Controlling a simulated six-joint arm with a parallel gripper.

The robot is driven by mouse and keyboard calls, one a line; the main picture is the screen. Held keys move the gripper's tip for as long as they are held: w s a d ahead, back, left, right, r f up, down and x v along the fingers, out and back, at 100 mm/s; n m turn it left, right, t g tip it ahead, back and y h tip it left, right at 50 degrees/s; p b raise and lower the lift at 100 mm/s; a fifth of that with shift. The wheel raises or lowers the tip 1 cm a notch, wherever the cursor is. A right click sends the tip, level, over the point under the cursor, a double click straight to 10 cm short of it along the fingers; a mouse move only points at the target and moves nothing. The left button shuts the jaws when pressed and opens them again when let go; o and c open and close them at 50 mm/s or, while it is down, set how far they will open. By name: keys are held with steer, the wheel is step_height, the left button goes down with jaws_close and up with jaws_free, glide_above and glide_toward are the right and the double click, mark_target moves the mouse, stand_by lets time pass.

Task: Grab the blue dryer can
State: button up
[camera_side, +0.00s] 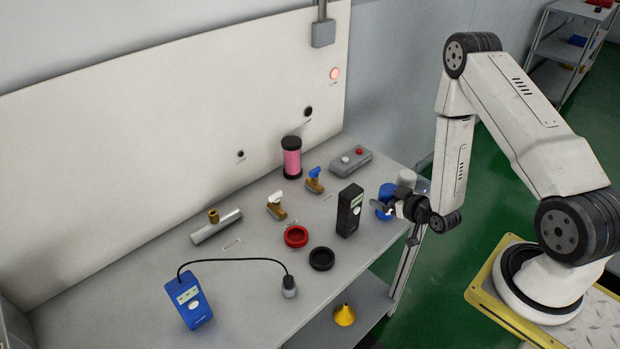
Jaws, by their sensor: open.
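The blue dryer can (387,190) stands near the right end of the grey bench in the side view. My gripper (385,207) is open at the can, reaching in from the right. Its dark fingers cover part of the can, and blue shows above and below them. I cannot tell whether the fingers touch the can or are only in front of it.
A grey-white cylinder (406,178) is close behind my gripper. A black handheld meter (350,210) stands just left of the can. A grey button box (351,161) and a pink cylinder (292,160) are farther back. Red (296,237) and black rings lie forward-left.

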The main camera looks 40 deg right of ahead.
steer(key=c, duration=1.2)
steer(key=shift+r, duration=0.1)
steer(key=shift+r, duration=4.9)
